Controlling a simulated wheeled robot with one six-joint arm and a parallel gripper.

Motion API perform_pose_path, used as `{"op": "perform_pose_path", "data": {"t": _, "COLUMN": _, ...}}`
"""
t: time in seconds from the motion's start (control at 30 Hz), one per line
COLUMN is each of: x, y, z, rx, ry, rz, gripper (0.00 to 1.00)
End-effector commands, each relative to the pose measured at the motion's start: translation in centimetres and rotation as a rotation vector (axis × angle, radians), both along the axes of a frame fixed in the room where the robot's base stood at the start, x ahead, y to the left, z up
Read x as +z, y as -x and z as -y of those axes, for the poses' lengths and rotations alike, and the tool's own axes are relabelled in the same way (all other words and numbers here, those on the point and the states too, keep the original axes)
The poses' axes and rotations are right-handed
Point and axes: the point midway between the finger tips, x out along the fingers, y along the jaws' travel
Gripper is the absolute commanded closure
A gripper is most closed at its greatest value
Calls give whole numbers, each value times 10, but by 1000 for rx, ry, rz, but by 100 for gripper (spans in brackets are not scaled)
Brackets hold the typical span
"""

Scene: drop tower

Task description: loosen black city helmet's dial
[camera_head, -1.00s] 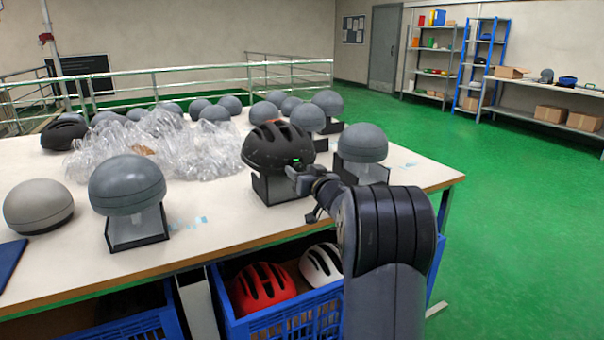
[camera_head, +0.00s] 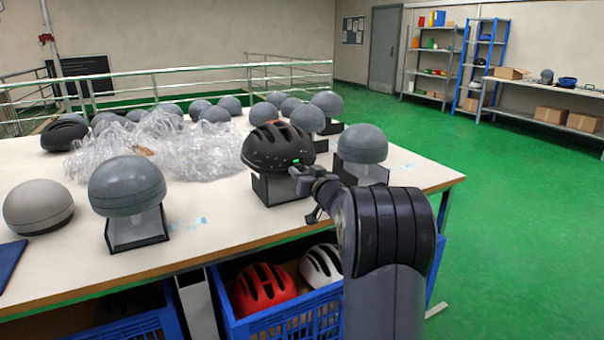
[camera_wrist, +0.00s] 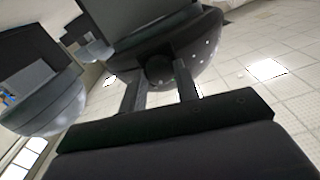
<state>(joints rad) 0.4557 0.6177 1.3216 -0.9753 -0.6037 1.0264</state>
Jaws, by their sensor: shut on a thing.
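The black city helmet (camera_head: 278,148) sits on a dark-based stand (camera_head: 283,188) near the table's front right. A small green mark shows on its near rim. In the wrist view the helmet (camera_wrist: 205,52) appears at a steep tilt, with its round dark dial (camera_wrist: 159,69) at the rim. My gripper (camera_head: 300,172) is at the helmet's near side. In the wrist view its two fingers (camera_wrist: 160,85) stand on either side of the dial and are shut on it. In the head view my arm hides part of the stand's right side.
A grey headform (camera_head: 362,145) stands close to the right of the helmet, and another (camera_head: 127,186) stands at left. Crumpled clear plastic (camera_head: 160,145) lies behind. A blue crate (camera_head: 300,322) with red and white helmets is below the table's front edge (camera_head: 220,246).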

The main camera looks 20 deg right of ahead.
Motion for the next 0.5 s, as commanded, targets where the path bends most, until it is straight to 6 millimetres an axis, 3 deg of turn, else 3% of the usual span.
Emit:
{"op": "perform_pose_path", "data": {"t": 0.27, "x": 0, "y": 0, "z": 0, "rx": 0, "ry": 103, "rz": 2, "gripper": 93}}
{"op": "perform_pose_path", "data": {"t": 0.5, "x": -1, "y": 0, "z": 0, "rx": 0, "ry": 298, "rz": 9, "gripper": 93}}
